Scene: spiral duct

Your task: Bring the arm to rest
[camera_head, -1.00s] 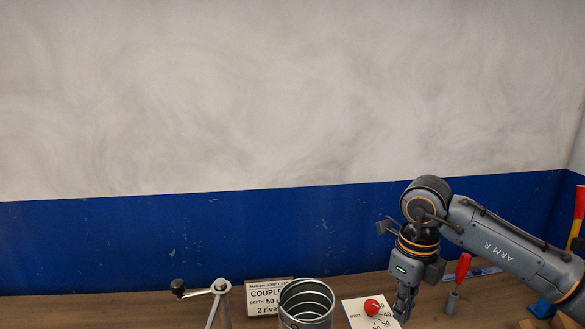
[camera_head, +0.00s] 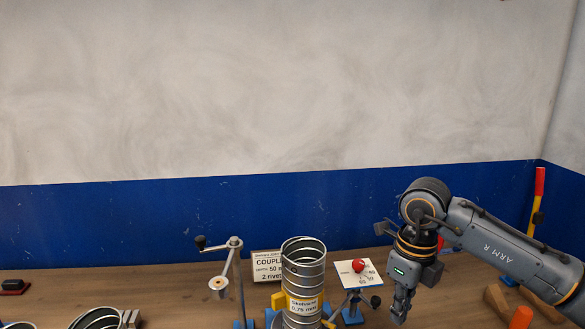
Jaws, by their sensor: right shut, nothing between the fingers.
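My right arm (camera_head: 490,240), marked ARM R, comes in from the right edge and bends down at its wrist. My right gripper (camera_head: 399,312) points down over the wooden bench, shut, with nothing seen between its fingers. It is right of the dial card and apart from it. Whether the fingertips touch the bench cannot be told. My left gripper is not in view.
A galvanized spiral duct (camera_head: 303,270) stands upright left of the gripper. A dial card with a red knob (camera_head: 358,265) is between them. A crank (camera_head: 233,262) and a label card (camera_head: 267,263) stand further left. Wooden blocks (camera_head: 497,302) lie under my right arm. The back-left bench is mostly clear.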

